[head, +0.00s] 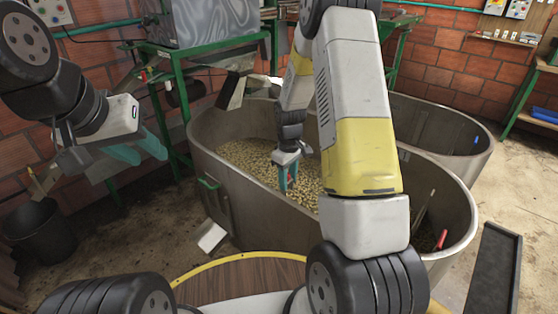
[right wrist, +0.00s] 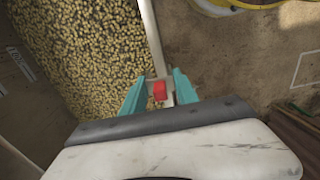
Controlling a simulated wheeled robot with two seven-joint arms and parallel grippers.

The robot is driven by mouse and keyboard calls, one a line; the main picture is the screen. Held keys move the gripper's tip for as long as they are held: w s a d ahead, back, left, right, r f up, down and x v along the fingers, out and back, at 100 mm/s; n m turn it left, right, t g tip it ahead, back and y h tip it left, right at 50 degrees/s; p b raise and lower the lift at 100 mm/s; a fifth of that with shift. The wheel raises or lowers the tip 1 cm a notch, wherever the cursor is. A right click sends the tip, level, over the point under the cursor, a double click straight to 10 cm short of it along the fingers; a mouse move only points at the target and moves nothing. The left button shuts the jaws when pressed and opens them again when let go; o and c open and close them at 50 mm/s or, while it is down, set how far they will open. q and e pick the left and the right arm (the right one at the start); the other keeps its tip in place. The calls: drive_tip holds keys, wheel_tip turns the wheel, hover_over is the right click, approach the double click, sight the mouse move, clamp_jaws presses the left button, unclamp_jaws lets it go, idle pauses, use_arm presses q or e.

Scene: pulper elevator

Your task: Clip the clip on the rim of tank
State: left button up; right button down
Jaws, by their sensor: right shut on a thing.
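The metal tank (head: 262,218) holds a bed of pale beans. Its light rim (right wrist: 152,38) runs down the right wrist view between the beans and the floor, ending behind the red clip (right wrist: 158,90). My right gripper (right wrist: 158,92) is shut on this clip, one teal finger on each side. In the head view the right gripper (head: 288,180) hangs over the tank, with a bit of red between its fingers. Whether the clip touches the rim I cannot tell. My left gripper (head: 143,150) is apart from the tank at the left, its teal fingers spread and empty.
A green metal stand (head: 180,110) is behind, a black bucket (head: 42,230) at left, and a dark tray (head: 495,270) at right.

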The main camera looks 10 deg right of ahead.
sight(288, 200)
drive_tip(key=shift+f, duration=4.2)
drive_tip(key=c, duration=0.9)
unclamp_jaws()
drive_tip(key=shift+o, duration=0.2)
